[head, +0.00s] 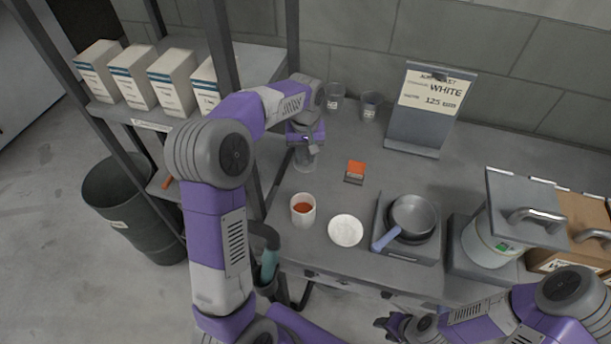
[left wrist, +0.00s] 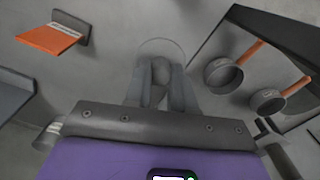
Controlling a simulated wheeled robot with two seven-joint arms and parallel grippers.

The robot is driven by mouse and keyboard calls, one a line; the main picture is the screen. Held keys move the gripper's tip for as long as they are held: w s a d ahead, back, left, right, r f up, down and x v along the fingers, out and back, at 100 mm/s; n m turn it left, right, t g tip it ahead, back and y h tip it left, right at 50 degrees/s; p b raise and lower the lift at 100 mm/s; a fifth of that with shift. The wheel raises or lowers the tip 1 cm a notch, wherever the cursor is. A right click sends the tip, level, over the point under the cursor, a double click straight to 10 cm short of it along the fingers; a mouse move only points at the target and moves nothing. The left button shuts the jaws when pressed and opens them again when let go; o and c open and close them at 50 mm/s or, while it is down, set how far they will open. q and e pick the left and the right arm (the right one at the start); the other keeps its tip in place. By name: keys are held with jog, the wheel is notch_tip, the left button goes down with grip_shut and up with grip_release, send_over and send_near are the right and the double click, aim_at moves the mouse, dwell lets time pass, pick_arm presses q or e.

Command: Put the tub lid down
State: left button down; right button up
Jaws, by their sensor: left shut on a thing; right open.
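My left gripper (head: 305,135) is shut on a clear, see-through thing (head: 307,161) above the back left of the worktop. It looks like the tub lid, but its shape is hard to make out. In the left wrist view, a thin round clear outline (left wrist: 162,41) shows at the fingertips of the left gripper (left wrist: 160,80). I cannot tell whether it touches the worktop. Two clear tubs (head: 335,92) (head: 370,106) stand at the back, beyond the gripper. My right gripper (head: 393,325) is open and empty at the front edge.
A sign (head: 425,110) stands behind. Free worktop lies around the block.

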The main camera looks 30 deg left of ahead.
aim_at(305, 157)
pick_arm(q)
notch_tip(305, 157, down, 7)
jog(key=shift+b, duration=1.05)
jog(key=shift+f, duration=0.1)
jog(key=c, duration=1)
grip_release()
jog(key=shift+o, duration=0.2)
notch_tip(305, 157, up, 12)
jog(key=p, duration=0.4)
